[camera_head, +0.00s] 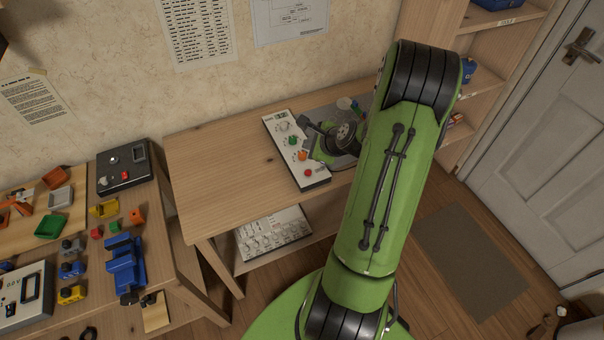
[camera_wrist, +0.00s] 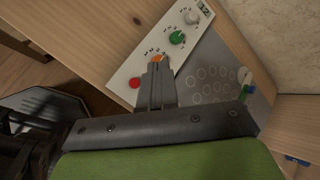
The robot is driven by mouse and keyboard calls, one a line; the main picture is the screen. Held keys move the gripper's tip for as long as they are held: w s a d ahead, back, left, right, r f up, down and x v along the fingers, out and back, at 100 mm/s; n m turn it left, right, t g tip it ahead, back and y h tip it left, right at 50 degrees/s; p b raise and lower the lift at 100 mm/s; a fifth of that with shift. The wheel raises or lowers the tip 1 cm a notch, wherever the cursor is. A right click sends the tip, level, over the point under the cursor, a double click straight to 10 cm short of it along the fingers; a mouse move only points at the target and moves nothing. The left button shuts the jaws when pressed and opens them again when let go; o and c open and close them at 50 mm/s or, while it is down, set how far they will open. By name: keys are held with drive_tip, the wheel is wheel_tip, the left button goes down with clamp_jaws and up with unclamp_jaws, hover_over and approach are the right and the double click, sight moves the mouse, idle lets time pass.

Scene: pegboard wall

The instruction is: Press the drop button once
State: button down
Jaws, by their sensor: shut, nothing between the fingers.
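A white control panel (camera_head: 318,181) lies on the wooden table, with a small display, a white knob (camera_head: 284,127), a green knob (camera_head: 293,140), an orange control (camera_head: 303,155) and a red button (camera_head: 308,172) in a row. In the wrist view the red button (camera_wrist: 135,82) shows clear, to the left of my gripper (camera_wrist: 158,66). My gripper is shut and empty. Its fingertips overlap the orange control (camera_wrist: 158,58) and partly hide it; I cannot tell whether they touch. The labels are too small to read, so I cannot tell which control is named drop.
A grey mat (camera_wrist: 229,58) with printed circles lies beside the panel, with small bottles (camera_wrist: 246,88) on it. A second bench at left holds a black box (camera_head: 122,168) with a red button, and coloured bins. The table (camera_head: 215,150) left of the panel is clear.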

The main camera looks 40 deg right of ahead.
sight(309, 174)
drive_tip(key=shift+f, duration=0.1)
wheel_tip(309, 174, down, 9)
drive_tip(key=b, duration=0.7)
drive_tip(key=shift+r, duration=0.2)
idle(1.4)
drive_tip(key=shift+f+b, duration=0.45)
drive_tip(key=shift+b, duration=0.1)
drive_tip(key=shift+f, duration=0.3)
drive_tip(key=shift+r, duration=0.1)
idle(0.5)
drive_tip(key=shift+r+p, duration=0.45)
drive_tip(key=shift+r, duration=0.25)
